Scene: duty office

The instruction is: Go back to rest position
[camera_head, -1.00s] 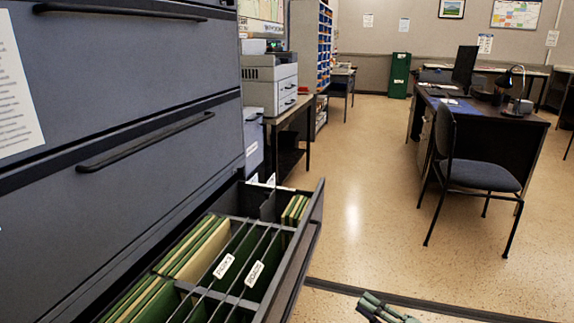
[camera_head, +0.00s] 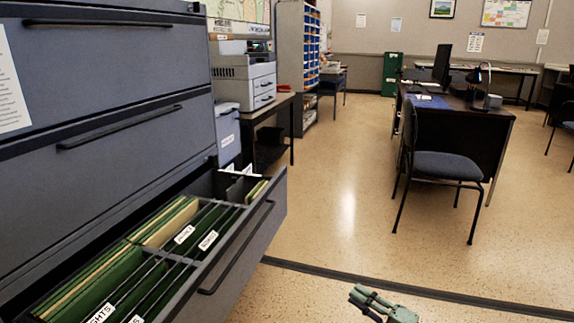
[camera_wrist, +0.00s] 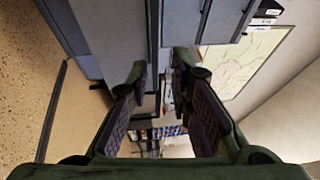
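My gripper (camera_head: 372,299) shows at the bottom of the head view, over the floor to the right of the open drawer and clear of it. In the wrist view my gripper (camera_wrist: 160,92) has its two dark-padded fingers apart, with nothing held between them. The filing cabinet (camera_head: 110,82) fills the left of the head view. Its lower drawer (camera_head: 240,245) is pulled out and holds green and tan folders with white labels. The cabinet front also shows in the wrist view (camera_wrist: 115,35), tilted on its side.
A printer (camera_head: 245,75) stands on a small table beyond the cabinet. A chair (camera_head: 445,166) and a dark desk (camera_head: 470,125) are on the right. A dark strip (camera_head: 400,287) crosses the floor. The speckled floor (camera_head: 330,215) between drawer and chair is clear.

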